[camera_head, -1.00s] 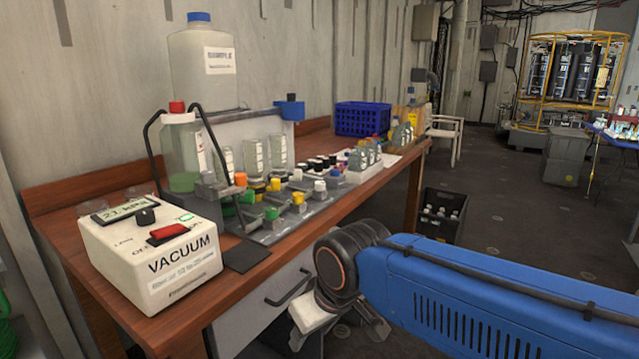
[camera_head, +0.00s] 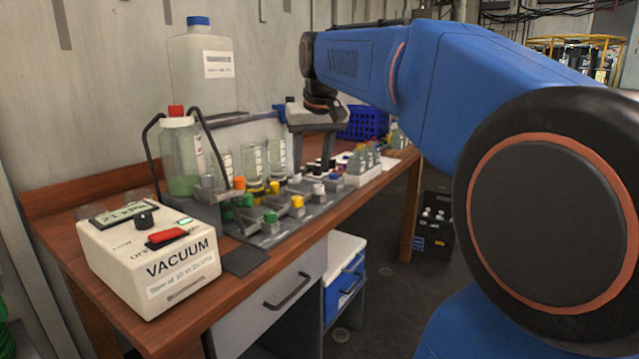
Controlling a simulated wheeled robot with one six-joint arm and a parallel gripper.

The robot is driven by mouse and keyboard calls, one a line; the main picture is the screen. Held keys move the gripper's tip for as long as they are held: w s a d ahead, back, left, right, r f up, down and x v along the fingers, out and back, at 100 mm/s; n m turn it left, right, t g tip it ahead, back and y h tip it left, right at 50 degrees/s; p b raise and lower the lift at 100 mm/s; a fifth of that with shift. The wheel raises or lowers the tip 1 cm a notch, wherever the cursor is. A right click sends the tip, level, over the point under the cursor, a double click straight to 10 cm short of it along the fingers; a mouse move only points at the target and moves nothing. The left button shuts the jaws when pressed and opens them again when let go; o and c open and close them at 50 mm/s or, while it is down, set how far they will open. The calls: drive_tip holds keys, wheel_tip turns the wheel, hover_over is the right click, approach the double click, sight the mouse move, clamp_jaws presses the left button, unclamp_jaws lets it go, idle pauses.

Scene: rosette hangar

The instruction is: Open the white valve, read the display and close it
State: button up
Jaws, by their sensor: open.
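A row of coloured valve knobs sits on the grey manifold (camera_head: 262,236) on the bench, running from green to yellow to white. The white valve (camera_head: 318,189) is the knob at the right end of the front row; I cannot tell how it is turned. My gripper (camera_head: 314,160) points down above the right part of the manifold, over and a little behind the white valve, with its jaws apart and nothing seen between them. The display (camera_head: 124,212) is on top of the white vacuum box (camera_head: 150,260) at the left; its digits are too small to read surely.
A large bottle (camera_head: 202,75), a red-capped bottle (camera_head: 181,155) and glass cylinders stand behind the manifold. Small bottles (camera_head: 362,160) and a blue basket (camera_head: 364,121) are to the right. My arm covers the right side of the view.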

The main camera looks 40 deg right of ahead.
drive_tip(key=m, duration=0.1)
approach(319, 186)
drive_tip(key=x, duration=0.8)
drive_tip(key=shift+w+f, duration=0.1)
drive_tip(key=shift+f, duration=0.05)
drive_tip(key=shift+h, duration=0.3)
drive_tip(key=shift+c, duration=0.2)
drive_tip(key=c, duration=1)
